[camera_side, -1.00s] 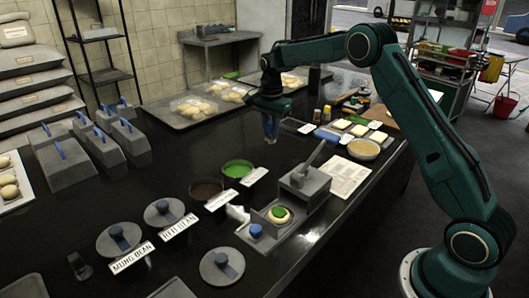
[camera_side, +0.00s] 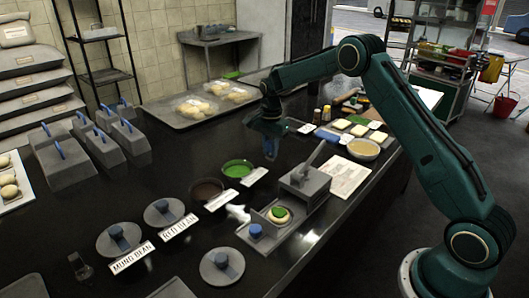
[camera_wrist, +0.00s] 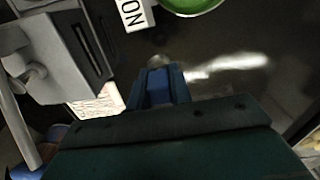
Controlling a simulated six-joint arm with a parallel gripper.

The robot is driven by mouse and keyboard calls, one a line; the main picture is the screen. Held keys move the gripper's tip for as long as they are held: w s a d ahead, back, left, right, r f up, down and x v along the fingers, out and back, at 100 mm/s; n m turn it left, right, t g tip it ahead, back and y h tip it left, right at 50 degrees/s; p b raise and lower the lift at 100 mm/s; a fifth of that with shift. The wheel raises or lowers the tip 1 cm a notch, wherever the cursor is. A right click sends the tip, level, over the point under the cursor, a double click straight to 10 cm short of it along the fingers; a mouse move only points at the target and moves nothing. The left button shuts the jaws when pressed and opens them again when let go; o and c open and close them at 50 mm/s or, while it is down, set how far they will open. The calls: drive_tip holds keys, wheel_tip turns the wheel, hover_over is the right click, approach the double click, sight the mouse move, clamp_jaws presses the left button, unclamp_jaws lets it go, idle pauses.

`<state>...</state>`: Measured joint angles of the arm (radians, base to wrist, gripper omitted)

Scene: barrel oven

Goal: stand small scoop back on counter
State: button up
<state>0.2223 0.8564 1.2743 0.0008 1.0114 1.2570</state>
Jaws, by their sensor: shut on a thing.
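My gripper (camera_side: 270,154) points down just above the dark counter (camera_side: 180,140), behind the green bowl. In the wrist view my gripper (camera_wrist: 160,90) is shut on the small scoop (camera_wrist: 158,86), whose blue handle shows between the fingers. A small grey part shows beyond the fingertips. The rest of the scoop is hidden, and in the side view it is too small and dark to make out. I cannot tell whether the scoop touches the counter.
A bowl of green filling (camera_side: 238,170) and a brown bowl (camera_side: 206,191) stand in front of the gripper. Several small containers (camera_side: 328,134) stand to the right. The counter left of the gripper is clear.

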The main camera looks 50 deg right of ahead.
drive_tip(key=shift+f, duration=2.4)
drive_tip(key=shift+f, duration=0.65)
drive_tip(key=o, duration=1)
drive_tip(key=shift+r, duration=0.1)
wheel_tip(320, 180, up, 13)
drive_tip(key=shift+f, duration=0.1)
drive_tip(key=shift+r, duration=0.4)
drive_tip(key=shift+r, duration=0.1)
